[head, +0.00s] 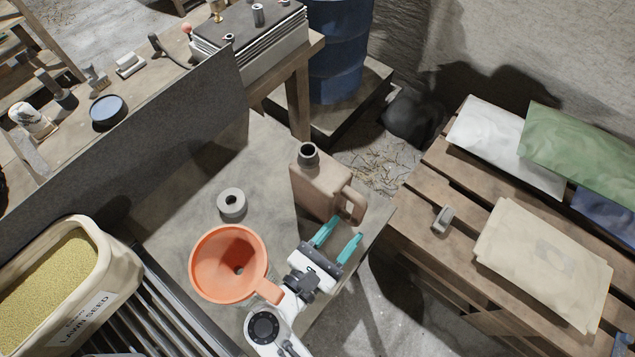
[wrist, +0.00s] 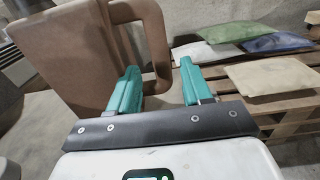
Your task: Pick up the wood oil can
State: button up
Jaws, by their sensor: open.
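The wood oil can, which I take to be the brown jug (head: 318,190), stands upright on the grey bench top with its dark neck up. Its loop handle (head: 357,203) faces right, towards my gripper (head: 346,230). My gripper is open, with its two teal fingers just in front of the handle. In the wrist view the can (wrist: 62,55) fills the left side, and the outer bar of its handle (wrist: 157,45) appears between the fingers of my gripper (wrist: 158,85). I see no contact, and the left finger hides part of the handle.
An orange funnel (head: 228,262) and a grey ring (head: 231,203) are on the bench left of the can. A dark upright panel (head: 150,140) stands behind them. A pallet table (head: 425,190) with several bags is to the right.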

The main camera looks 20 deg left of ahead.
aim_at(354, 218)
jog(key=p+x, duration=0.2)
jog(key=x, duration=0.4)
jog(key=shift+w+r, duration=0.15)
jog(key=shift+r, duration=0.05)
jog(key=shift+w+d+f, duration=0.15)
jog(key=shift+w+d, duration=0.1)
jog(key=shift+w, duration=0.3)
jog(key=shift+c, duration=0.3)
grip_shut()
dwell(0.4)
